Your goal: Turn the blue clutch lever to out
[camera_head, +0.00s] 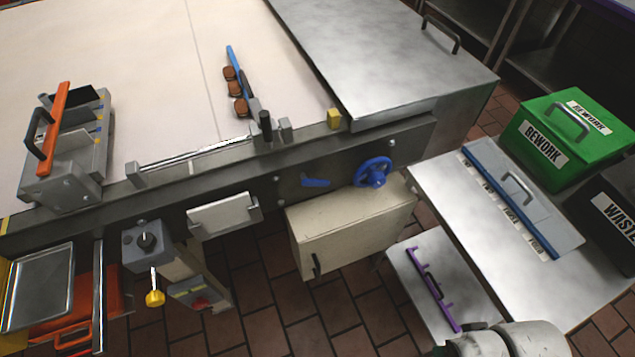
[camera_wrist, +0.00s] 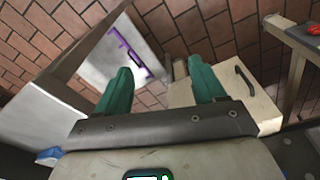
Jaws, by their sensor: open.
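The blue clutch lever (camera_head: 315,182) sits on the dark front rail of the machine, left of a blue handwheel (camera_head: 373,172). It lies nearly level, its narrow end to the right. My gripper (camera_wrist: 160,66) shows in the wrist view with two green fingers apart and nothing between them. It points down toward the tiled floor and is not on the lever. In the head view only part of my arm shows at the bottom right, well away from the lever. I cannot pick out the lever in the wrist view.
A cream box (camera_head: 345,232) hangs below the lever and also shows in the wrist view (camera_wrist: 240,100). A low shelf with a purple tool (camera_head: 436,290) and a steel table (camera_head: 470,215) stand right. The green rework bin (camera_head: 548,145) is beyond. Open floor lies between.

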